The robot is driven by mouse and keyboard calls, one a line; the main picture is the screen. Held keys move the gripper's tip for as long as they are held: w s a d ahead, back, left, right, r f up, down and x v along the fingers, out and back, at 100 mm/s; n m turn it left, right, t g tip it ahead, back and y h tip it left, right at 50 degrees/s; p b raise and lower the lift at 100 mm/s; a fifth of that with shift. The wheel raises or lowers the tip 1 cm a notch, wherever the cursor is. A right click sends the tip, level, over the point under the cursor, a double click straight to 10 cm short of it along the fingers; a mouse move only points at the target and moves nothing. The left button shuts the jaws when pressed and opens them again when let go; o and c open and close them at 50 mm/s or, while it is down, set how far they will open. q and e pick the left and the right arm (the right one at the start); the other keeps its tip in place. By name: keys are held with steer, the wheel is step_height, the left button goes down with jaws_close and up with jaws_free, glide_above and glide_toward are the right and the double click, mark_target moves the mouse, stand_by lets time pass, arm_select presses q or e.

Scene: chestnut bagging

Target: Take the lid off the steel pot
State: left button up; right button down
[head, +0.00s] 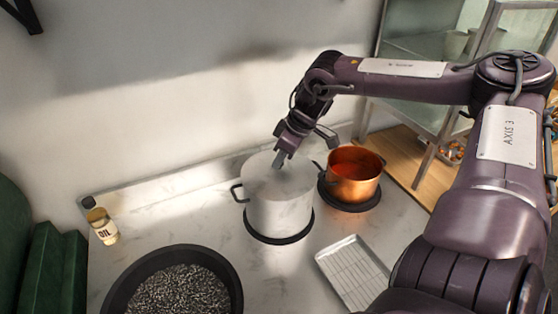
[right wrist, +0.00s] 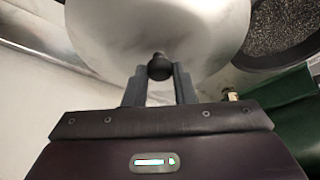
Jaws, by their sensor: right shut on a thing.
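The steel pot (head: 278,214) stands on a dark round base on the pale counter, with a dark side handle at its left. Its lid (head: 262,172) covers the top in the head view. My right gripper (head: 279,162) reaches down to the lid's middle. In the right wrist view the lid (right wrist: 160,30) fills the upper middle, and my right gripper's two fingers (right wrist: 159,84) are shut on its dark knob (right wrist: 160,66). In the head view the knob is hidden by the gripper. Whether the lid touches the pot rim all round I cannot tell. My left gripper is not in view.
A copper pot (head: 352,182) with reddish contents stands close at the steel pot's right. A metal tray (head: 350,272) lies in front right. A black pan (head: 125,292) of dark grains is at front left. An oil bottle (head: 102,226) stands at the left.

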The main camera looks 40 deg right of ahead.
steer(key=shift+w+r, duration=0.1)
steer(key=shift+r, duration=0.55)
step_height(320, 180, up, 19)
steer(key=b, duration=0.3)
steer(key=shift+f+b, duration=0.15)
steer(key=shift+b, duration=0.25)
